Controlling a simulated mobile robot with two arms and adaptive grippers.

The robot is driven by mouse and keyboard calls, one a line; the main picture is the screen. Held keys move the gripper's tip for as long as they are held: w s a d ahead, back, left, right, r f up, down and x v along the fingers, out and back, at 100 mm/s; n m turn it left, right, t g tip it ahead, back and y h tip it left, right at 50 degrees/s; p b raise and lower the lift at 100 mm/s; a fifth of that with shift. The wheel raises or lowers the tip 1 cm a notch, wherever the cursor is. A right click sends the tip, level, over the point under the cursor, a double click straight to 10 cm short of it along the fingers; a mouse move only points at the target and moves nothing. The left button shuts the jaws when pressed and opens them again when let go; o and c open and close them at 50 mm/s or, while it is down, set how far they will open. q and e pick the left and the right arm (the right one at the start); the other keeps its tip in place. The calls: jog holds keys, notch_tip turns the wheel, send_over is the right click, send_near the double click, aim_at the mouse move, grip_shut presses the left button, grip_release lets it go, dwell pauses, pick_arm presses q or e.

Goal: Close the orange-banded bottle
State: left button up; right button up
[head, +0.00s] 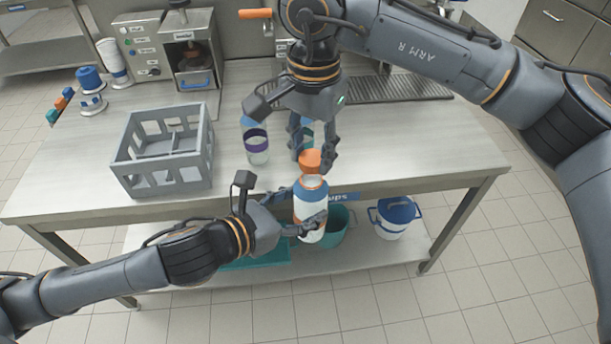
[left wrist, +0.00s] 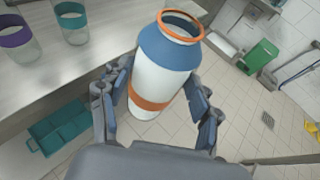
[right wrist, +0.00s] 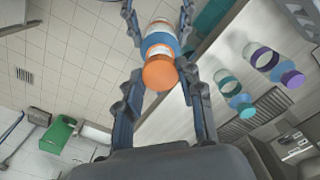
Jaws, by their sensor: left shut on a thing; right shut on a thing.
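The orange-banded bottle (head: 309,206) is white with a blue shoulder and is held off the table's front edge. My left gripper (head: 291,214) is shut around its body. In the left wrist view the bottle (left wrist: 164,75) is slightly tilted, with an orange rim and an orange band low down; no cap shows there. My right gripper (head: 314,160) points down from above and is shut on an orange cap (head: 309,160). The cap sits just above the bottle's mouth. In the right wrist view the cap (right wrist: 160,75) hides the mouth, so I cannot tell whether they touch.
A purple-banded bottle (head: 257,148) and a teal-banded bottle, partly hidden in the head view and clear in the left wrist view (left wrist: 72,22), stand on the table. A grey crate (head: 163,178) is at left. A lidded bucket (head: 393,220) and teal bins are on the lower shelf.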

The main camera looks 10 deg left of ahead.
aim_at(311, 205)
jog(key=shift+f, duration=0.95)
jog(key=shift+f, duration=0.55)
dwell(0.3)
